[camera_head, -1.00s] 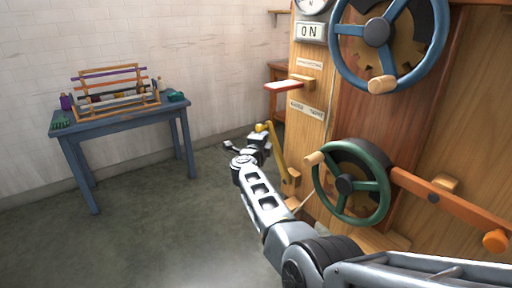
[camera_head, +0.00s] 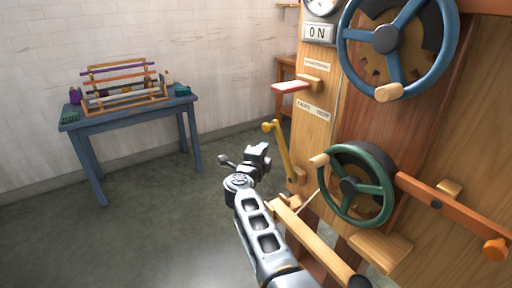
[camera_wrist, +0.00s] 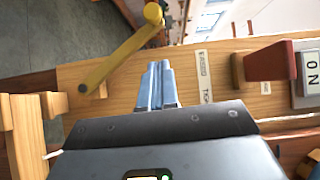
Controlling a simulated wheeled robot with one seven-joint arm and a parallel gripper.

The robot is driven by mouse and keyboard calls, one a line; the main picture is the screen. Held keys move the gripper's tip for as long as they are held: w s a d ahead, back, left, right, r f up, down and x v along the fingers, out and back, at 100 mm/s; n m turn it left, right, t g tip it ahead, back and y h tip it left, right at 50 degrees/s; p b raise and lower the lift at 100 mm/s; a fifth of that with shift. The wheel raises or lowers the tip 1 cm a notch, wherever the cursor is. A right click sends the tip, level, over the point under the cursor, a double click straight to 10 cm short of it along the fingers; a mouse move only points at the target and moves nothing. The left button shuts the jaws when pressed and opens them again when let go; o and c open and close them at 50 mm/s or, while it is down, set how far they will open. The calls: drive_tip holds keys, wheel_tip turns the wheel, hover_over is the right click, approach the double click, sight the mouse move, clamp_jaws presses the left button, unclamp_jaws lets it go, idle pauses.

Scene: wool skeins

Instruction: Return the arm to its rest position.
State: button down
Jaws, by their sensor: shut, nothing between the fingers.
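My gripper (camera_wrist: 156,86) is shut with nothing between its fingers in the wrist view. In the head view my arm reaches up from the bottom edge, and the gripper end (camera_head: 262,152) is in front of the wooden machine panel (camera_head: 313,125). A yellow crank lever (camera_head: 283,150) on the panel is just right of the gripper there. The yellow lever also shows in the wrist view (camera_wrist: 120,55), to the upper left of the fingers and apart from them.
The green handwheel (camera_head: 372,190), blue handwheel (camera_head: 395,45), red-topped lever (camera_head: 292,86) and orange lever (camera_head: 455,210) stick out from the machine on the right. A blue table (camera_head: 130,117) with a wooden rack (camera_head: 125,88) stands at the left. The floor (camera_head: 150,215) between is clear.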

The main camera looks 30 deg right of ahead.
drive_tip(key=s+a+f+n+t+y, duration=0.1)
drive_tip(key=s+f+n+t+y, duration=0.1)
drive_tip(key=s+n, duration=0.6)
drive_tip(key=s+a+f+n+t+y, duration=0.1)
drive_tip(key=s+f+n+t+y, duration=0.15)
drive_tip(key=s, duration=1.05)
drive_tip(key=s+a+f+n+t+y, duration=0.25)
drive_tip(key=s+n, duration=0.35)
drive_tip(key=s, duration=0.4)
drive_tip(key=s+a+r+n+g+y, duration=0.1)
drive_tip(key=s+a+r+n+y, duration=0.1)
drive_tip(key=s, duration=0.7)
drive_tip(key=s+a+r+n+g+y, duration=0.1)
drive_tip(key=s+a+r+n, duration=0.3)
drive_tip(key=s, duration=0.6)
drive_tip(key=s+a+r+n+g+y, duration=0.1)
drive_tip(key=s+a+r+n+y, duration=0.2)
drive_tip(key=s+a+n, duration=0.2)
drive_tip(key=s+a, duration=0.2)
drive_tip(key=s, duration=0.2)
drive_tip(key=shift+s+r+g, duration=0.3)
drive_tip(key=shift+r+g, duration=0.1)
